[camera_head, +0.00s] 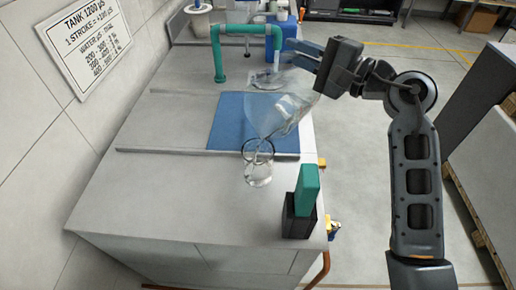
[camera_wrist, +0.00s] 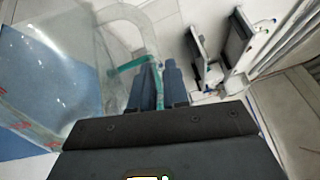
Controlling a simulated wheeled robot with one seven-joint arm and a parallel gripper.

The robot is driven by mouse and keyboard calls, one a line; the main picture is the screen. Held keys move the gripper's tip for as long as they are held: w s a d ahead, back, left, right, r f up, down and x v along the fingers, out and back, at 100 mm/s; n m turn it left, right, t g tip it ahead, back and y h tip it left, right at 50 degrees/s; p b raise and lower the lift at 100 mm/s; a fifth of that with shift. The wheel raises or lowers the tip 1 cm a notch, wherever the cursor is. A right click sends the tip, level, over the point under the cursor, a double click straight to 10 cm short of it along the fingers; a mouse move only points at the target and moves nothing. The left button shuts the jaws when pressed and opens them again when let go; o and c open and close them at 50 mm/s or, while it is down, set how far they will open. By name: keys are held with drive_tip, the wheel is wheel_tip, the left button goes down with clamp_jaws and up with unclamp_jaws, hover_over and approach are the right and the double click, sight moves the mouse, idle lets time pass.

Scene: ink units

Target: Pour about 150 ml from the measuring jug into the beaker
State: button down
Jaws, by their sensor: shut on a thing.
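The clear measuring jug (camera_head: 268,113) is tilted, its lower left end above the beaker. My gripper (camera_head: 305,56) is shut on the jug at its upper right. In the wrist view, my gripper's blue-grey fingers (camera_wrist: 160,84) are close together, and the jug (camera_wrist: 62,75) fills the left side as a clear wall with red marks. The glass beaker (camera_head: 258,173) stands upright on the grey bench near the blue mat's front edge. Clear liquid seems to be in the beaker, but its level is hard to read. I cannot tell surely whether a stream is falling.
A blue mat (camera_head: 228,125) lies under the jug. A teal pipe (camera_head: 217,55) arches at the back, near a blue container (camera_head: 284,38). A black holder with a teal block (camera_head: 306,190) stands at the front right. The bench (camera_head: 130,200) is clear at front left. A sign (camera_head: 86,45) hangs left.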

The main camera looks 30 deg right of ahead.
drive_tip(key=shift+s+a+r+n+b, duration=0.2)
drive_tip(key=shift+a+r+n+b, duration=0.25)
drive_tip(key=shift+a+n, duration=0.05)
idle(0.8)
drive_tip(key=d+f+m, duration=0.1)
drive_tip(key=w+d+f+m+p, duration=0.1)
drive_tip(key=d, duration=0.1)
drive_tip(key=d+f+m+p, duration=0.1)
drive_tip(key=d, duration=0.1)
drive_tip(key=shift+w, duration=0.35)
drive_tip(key=shift+w+d+f+m+b, duration=0.25)
drive_tip(key=shift+d+f+m+b, duration=0.4)
drive_tip(key=shift+f, duration=0.2)
drive_tip(key=w+d+f+m+p, duration=0.2)
drive_tip(key=d+f+m, duration=0.5)
drive_tip(key=m, duration=0.5)
drive_tip(key=shift+w+d+f+m, duration=0.2)
drive_tip(key=shift+w+f+m, duration=0.2)
drive_tip(key=shift+f, duration=0.35)
